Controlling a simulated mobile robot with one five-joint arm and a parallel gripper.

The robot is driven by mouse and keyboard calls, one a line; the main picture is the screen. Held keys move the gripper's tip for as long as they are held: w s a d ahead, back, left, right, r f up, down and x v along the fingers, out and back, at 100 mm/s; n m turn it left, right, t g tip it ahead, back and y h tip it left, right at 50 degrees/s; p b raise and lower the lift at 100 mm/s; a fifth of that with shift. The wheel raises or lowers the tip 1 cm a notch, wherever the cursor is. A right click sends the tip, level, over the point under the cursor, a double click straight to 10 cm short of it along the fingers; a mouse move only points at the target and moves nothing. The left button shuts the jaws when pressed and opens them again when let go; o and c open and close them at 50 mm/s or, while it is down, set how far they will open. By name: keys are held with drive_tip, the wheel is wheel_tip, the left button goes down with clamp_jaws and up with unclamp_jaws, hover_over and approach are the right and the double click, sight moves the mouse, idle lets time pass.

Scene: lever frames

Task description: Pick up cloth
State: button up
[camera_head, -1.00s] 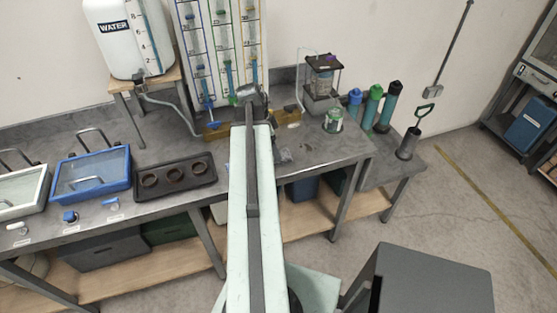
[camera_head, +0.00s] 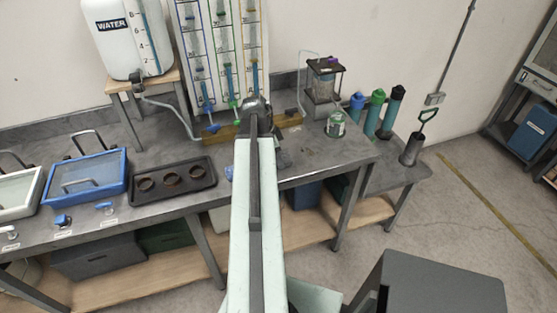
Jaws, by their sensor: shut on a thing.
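My gripper (camera_head: 257,104) is at the far end of my pale green arm, above the back of the grey workbench (camera_head: 320,158), in front of the coloured chart board. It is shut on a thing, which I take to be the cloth. The fingertips and what they hold are mostly hidden by my own arm, so the cloth cannot be made out clearly. A small blue patch (camera_head: 229,173) shows just left of my arm over the bench; I cannot tell what it is.
Left of my arm are a black tray (camera_head: 205,193) with several brown rings and a blue lidded box (camera_head: 120,185). A water tank (camera_head: 122,40) stands behind. On the right are a green-topped jar (camera_head: 336,124) and several capped tubes (camera_head: 372,115).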

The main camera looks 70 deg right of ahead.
wheel_tip(320, 180, up, 10)
drive_tip(key=p, duration=1)
